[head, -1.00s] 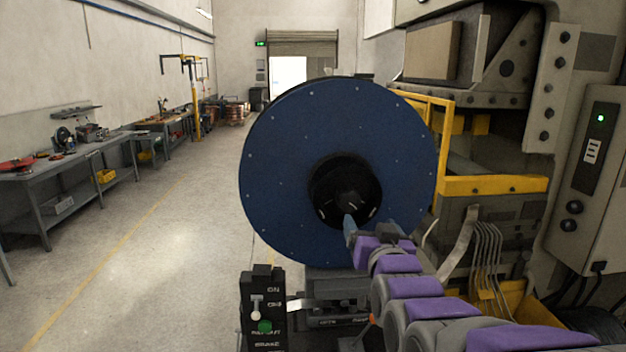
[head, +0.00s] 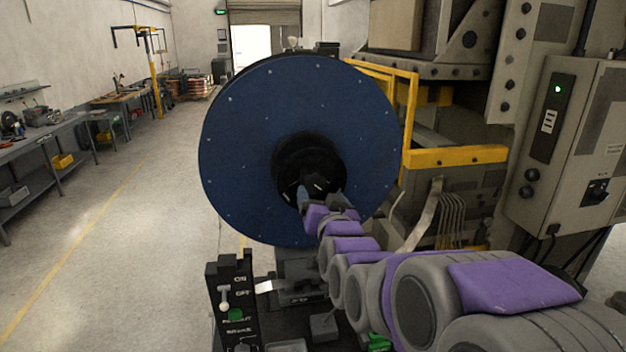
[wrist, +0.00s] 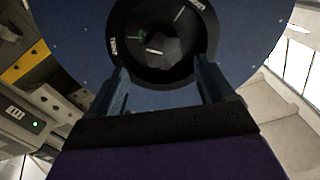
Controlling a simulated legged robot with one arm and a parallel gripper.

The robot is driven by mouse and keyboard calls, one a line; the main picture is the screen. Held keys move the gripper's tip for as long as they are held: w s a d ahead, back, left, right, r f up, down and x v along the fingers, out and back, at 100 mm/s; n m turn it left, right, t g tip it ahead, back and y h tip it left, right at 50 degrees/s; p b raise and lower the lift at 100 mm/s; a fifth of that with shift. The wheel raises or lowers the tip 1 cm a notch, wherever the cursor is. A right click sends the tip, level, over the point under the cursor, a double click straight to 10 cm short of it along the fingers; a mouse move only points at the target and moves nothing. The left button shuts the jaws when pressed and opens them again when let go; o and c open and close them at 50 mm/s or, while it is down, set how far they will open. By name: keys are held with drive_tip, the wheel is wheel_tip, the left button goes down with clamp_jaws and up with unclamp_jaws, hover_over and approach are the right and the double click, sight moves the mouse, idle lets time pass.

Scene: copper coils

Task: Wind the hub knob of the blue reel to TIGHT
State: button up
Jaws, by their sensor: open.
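The blue reel (head: 240,130) stands upright in front of me, a large round disc with small pale dots near its rim. Its black hub knob (head: 300,158) sits at the centre. In the wrist view the knob (wrist: 165,45) shows as a dark faceted centre in a black ring, with white marks and small white lettering I cannot read surely. My gripper (head: 318,196) is at the lower part of the hub. In the wrist view its fingers (wrist: 160,88) are open, one on each side of the hub's lower edge. I cannot tell whether they touch it.
A black control box (head: 235,300) with a lever and green button stands below left of the reel. A yellow guard frame (head: 455,156) and a grey cabinet (head: 570,150) stand to the right. Workbenches (head: 60,135) line the left wall. The floor (head: 130,240) between is clear.

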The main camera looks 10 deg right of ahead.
sight(314, 185)
drive_tip(key=w, duration=0.8)
drive_tip(key=shift+w+a, duration=0.25)
drive_tip(key=shift+a, duration=0.1)
drive_tip(key=shift+w+d, duration=0.2)
drive_tip(key=shift+w, duration=0.4)
drive_tip(key=shift+c, duration=0.5)
drive_tip(key=c, duration=0.9)
drive_tip(key=shift+n+b, duration=0.4)
drive_tip(key=shift+n, duration=0.5)
drive_tip(key=shift+c, duration=0.3)
drive_tip(key=o, duration=1.1)
drive_tip(key=shift+c, duration=0.2)
